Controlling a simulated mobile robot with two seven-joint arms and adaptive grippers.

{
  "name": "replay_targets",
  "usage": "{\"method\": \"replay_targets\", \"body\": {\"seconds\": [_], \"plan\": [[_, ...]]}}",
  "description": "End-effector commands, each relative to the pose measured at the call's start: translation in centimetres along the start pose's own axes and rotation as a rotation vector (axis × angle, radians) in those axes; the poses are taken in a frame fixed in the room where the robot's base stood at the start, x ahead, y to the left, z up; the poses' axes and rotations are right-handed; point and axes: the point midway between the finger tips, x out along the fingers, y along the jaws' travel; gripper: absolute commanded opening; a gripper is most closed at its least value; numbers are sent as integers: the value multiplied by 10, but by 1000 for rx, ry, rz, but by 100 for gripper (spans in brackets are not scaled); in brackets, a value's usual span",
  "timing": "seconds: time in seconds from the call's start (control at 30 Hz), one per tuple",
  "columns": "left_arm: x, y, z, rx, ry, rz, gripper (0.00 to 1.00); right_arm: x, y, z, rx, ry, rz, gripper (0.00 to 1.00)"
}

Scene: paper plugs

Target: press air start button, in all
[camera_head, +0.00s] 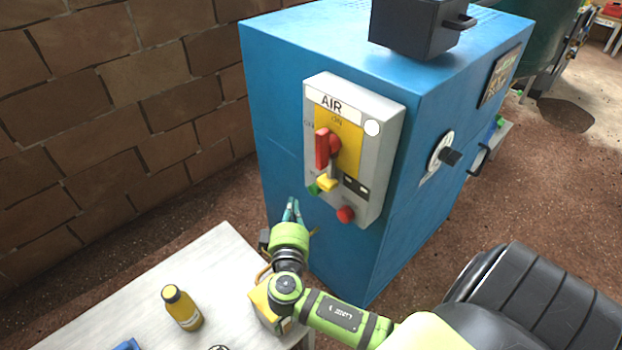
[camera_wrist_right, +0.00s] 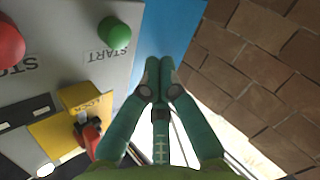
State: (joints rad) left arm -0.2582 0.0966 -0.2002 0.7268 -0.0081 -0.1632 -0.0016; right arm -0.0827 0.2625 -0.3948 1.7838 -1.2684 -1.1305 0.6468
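The grey AIR panel (camera_head: 384,110) is on the side of a blue cabinet. Its green START button (camera_head: 314,188) sits at the lower left edge of the panel, and it is large in the right wrist view (camera_wrist_right: 114,32). The red STOP button (camera_head: 346,214) is at the bottom of the panel and is partly seen at the left of the wrist view (camera_wrist_right: 9,42). My right gripper (camera_head: 292,205) is below and left of the START button, apart from it. In the wrist view its teal fingers (camera_wrist_right: 160,70) are together with nothing between them. My left gripper is not in view.
The blue cabinet (camera_head: 290,50) has a black box (camera_head: 412,28) on top. A light table (camera_head: 190,262) at lower left holds a yellow bottle (camera_head: 182,307). A brick wall (camera_head: 120,90) stands behind. A red lever (camera_head: 324,148) is on the panel.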

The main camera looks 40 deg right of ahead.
Motion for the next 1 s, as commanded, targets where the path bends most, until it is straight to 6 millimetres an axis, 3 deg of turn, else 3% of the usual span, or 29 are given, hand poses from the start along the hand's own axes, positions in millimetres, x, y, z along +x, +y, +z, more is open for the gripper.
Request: {"method": "replay_targets", "body": {"seconds": [0.27,1.0], "plan": [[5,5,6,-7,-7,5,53,-14,-11,-9,0,0,0,0],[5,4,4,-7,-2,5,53,-14,-11,-10,0,0,0,0]]}}
